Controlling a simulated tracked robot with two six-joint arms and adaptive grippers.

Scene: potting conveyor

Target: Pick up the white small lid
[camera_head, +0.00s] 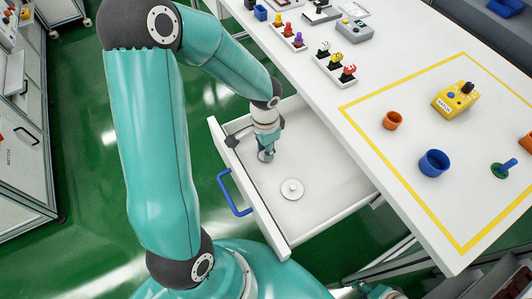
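The white small lid (291,190) is a round disc with a small knob on top. It lies flat on the floor of an open white drawer (262,221). My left gripper (265,157) points down inside the drawer, behind and to the left of the lid, with a visible gap between them. Its fingers are small and seen from above, so their opening does not show clearly. My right gripper is not seen.
The drawer has a blue handle (229,196) and sits below a white table. A yellow-outlined area (397,186) on the table holds an orange cup (393,120), a blue cup (434,163) and a yellow box (456,99). The drawer floor around the lid looks clear.

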